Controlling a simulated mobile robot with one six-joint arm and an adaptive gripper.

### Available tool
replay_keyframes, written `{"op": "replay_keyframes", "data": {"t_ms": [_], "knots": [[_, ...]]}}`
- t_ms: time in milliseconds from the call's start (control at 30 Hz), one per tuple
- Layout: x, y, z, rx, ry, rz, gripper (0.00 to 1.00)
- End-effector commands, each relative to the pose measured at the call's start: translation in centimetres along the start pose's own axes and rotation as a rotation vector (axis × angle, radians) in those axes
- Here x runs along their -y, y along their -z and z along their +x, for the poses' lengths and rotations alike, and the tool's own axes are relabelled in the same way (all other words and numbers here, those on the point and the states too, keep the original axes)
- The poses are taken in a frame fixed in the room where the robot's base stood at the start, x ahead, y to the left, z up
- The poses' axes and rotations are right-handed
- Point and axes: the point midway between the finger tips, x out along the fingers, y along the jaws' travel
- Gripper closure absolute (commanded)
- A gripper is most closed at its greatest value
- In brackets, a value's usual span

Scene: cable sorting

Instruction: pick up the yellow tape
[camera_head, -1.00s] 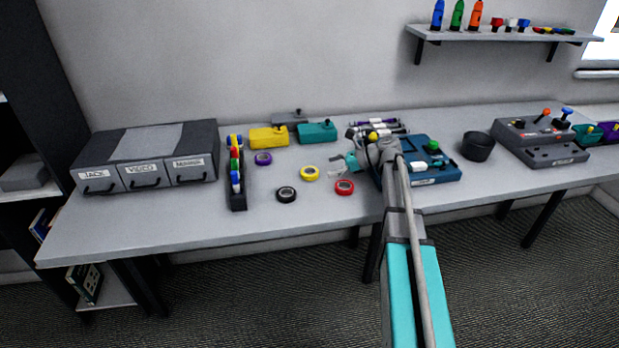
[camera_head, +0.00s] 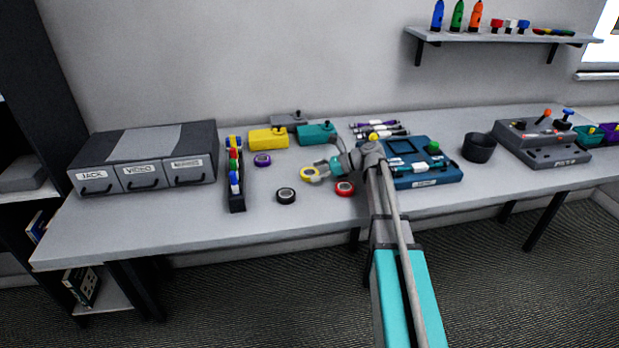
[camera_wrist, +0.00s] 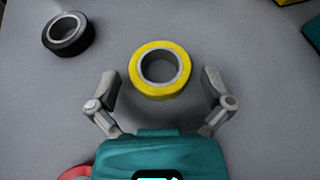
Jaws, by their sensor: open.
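The yellow tape (camera_head: 309,174) is a roll with a grey core, lying flat on the grey table. In the wrist view the yellow tape (camera_wrist: 160,70) sits just ahead of and between my fingertips. My gripper (camera_wrist: 161,88) is open, with one finger on each side of the roll's near part and a gap visible on both sides. In the head view my gripper (camera_head: 323,168) is at the right side of the roll, low over the table. Nothing is held.
A black tape roll (camera_head: 286,196) lies left of the yellow one, and a red roll (camera_head: 345,188) lies close below my gripper. A purple roll (camera_head: 262,159), a yellow box (camera_head: 268,139) and a teal box (camera_head: 317,133) stand behind. A blue device (camera_head: 428,178) is to the right.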

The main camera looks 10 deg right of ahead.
Motion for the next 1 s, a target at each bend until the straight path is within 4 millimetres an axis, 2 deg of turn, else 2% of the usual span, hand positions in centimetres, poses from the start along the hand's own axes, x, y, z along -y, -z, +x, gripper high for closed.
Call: {"op": "replay_keyframes", "data": {"t_ms": [167,700,767,1000], "knots": [[-0.01,0.07,1.2,0.0,0.0,0.0,0.0],[-0.01,0.0,1.2,0.0,0.0,0.001,0.0],[0.0,0.0,1.2,0.0,0.0,0.001,0.07],[-0.01,0.0,1.2,0.0,0.0,0.001,0.52]]}}
